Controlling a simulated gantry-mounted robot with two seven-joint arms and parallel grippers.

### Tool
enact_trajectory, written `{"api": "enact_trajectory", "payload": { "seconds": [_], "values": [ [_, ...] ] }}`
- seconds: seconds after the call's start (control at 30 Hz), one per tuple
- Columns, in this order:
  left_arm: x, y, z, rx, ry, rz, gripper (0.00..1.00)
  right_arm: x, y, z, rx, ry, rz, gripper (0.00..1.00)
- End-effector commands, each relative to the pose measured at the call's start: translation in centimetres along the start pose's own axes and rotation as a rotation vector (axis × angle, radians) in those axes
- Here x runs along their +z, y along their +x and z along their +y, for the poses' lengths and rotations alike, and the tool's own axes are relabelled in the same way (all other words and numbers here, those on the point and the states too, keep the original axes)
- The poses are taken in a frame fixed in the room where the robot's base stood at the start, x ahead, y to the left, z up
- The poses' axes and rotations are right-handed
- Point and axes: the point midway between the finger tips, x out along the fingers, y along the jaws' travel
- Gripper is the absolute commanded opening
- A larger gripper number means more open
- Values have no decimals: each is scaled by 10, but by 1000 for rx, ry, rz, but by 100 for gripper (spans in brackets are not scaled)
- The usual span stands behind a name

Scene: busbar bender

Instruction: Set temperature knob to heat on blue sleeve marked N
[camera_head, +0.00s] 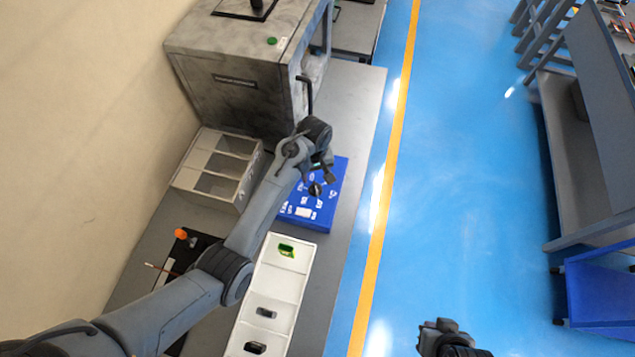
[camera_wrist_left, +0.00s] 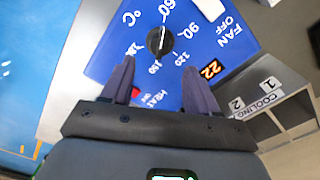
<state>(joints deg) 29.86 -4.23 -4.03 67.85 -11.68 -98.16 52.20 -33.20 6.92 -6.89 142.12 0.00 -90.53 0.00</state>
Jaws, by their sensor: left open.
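The blue heater panel (camera_head: 325,215) lies on the grey bench, with its black temperature knob (camera_head: 315,189) partly beside my gripper. In the left wrist view the knob (camera_wrist_left: 160,42) sits in a ring of white numbers, with a thin white mark on it. No blue sleeve marked N is discernible.
A large grey oven-like machine (camera_head: 240,75) stands behind. A compartment rack (camera_head: 205,195) is left of the panel; COOLING labels (camera_wrist_left: 262,96) show in the wrist view. A white tray (camera_head: 272,285) holds a green piece and dark pieces.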

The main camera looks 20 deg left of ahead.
Motion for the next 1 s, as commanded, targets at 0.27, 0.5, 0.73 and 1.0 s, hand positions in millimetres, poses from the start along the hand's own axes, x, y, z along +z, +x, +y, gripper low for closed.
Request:
{"api": "enact_trajectory", "payload": {
  "seconds": [0.27, 0.5, 0.73, 1.0],
  "values": [
    [0, 45, -1, -3, 1, -1, 59, 0, 1, 0, -1, 1, 1, 0],
    [0, 64, -1, 0, 0, 1, 59, 1, 2, 0, -1, 1, 1, 0],
    [0, 68, 0, 1, 1, 2, 59, 1, 2, 0, -1, 1, 0, 0],
    [0, 68, -1, 0, 1, 1, 39, 1, 3, 0, -1, 1, 0, 0]
  ]
}}
